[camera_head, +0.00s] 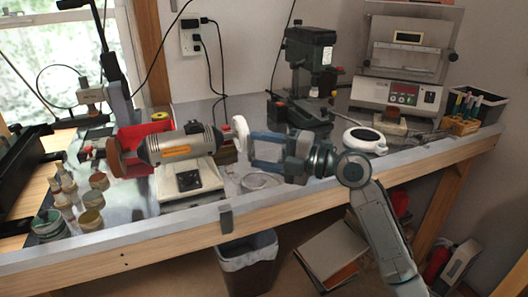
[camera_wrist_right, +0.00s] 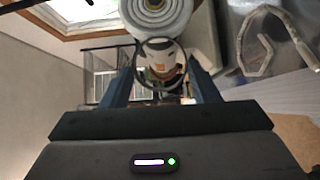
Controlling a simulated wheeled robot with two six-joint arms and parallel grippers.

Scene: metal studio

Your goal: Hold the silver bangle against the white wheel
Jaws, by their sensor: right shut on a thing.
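The white wheel (camera_head: 241,137) sits on the right end of the grey polishing motor (camera_head: 180,147). It also shows at the top of the right wrist view (camera_wrist_right: 157,14). My right gripper (camera_head: 254,148) is just right of the wheel, its fingers pointing left towards it. In the wrist view it is shut on the silver bangle (camera_wrist_right: 137,55), a thin ring that stands out between the fingertips. The bangle's far edge overlaps the lower edge of the wheel there; I cannot tell whether they touch. In the head view the bangle is too small to make out. My left gripper is not in view.
A brown wheel (camera_head: 115,157) is on the motor's left end. Several small jars (camera_head: 91,199) stand at the bench's left. A drill press (camera_head: 306,75) and a controller box (camera_head: 398,98) stand behind. A round white dish (camera_head: 365,139) lies right of my gripper.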

